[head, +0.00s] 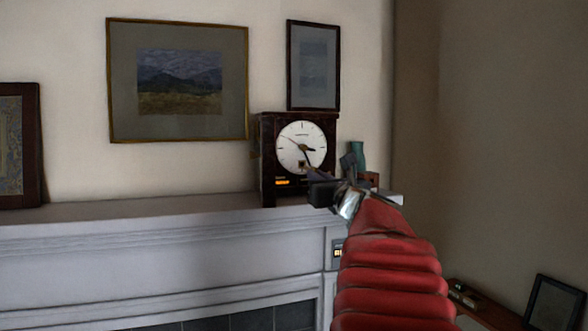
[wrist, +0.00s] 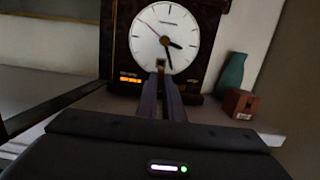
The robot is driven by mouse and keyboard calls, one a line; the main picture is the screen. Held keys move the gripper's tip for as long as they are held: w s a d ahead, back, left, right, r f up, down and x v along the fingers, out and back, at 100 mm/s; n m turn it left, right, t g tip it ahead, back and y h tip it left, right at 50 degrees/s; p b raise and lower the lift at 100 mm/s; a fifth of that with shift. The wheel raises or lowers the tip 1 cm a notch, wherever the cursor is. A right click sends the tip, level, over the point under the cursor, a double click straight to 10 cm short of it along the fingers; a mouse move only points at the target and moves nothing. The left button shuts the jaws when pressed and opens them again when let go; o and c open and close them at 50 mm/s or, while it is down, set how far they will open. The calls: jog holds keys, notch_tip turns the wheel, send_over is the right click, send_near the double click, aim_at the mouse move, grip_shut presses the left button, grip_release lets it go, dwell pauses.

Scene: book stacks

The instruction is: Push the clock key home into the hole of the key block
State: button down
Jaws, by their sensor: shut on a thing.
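My gripper (head: 310,169) reaches toward the dark wooden clock (head: 267,160) on the mantel. In the wrist view its two narrow fingers (wrist: 161,76) are close together in front of the lower part of the white clock face (wrist: 150,42). A small brassy square piece with a dark centre (wrist: 160,63) shows at the fingertips. I take it for the clock key or its seat, but cannot tell which. The key's shaft is not clear, and I cannot tell whether it touches the hole. A small reddish-brown block (wrist: 240,103) stands right of the clock, apart from my gripper.
A teal vase (wrist: 231,74) stands behind the brown block, right of the clock. Framed pictures (head: 178,80) hang on the wall behind. A lower shelf (head: 490,305) with a frame is at the bottom right.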

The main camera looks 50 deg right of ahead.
jog(key=shift+v, duration=0.95)
jog(key=shift+s+a, duration=0.1)
jog(key=shift+a, duration=0.05)
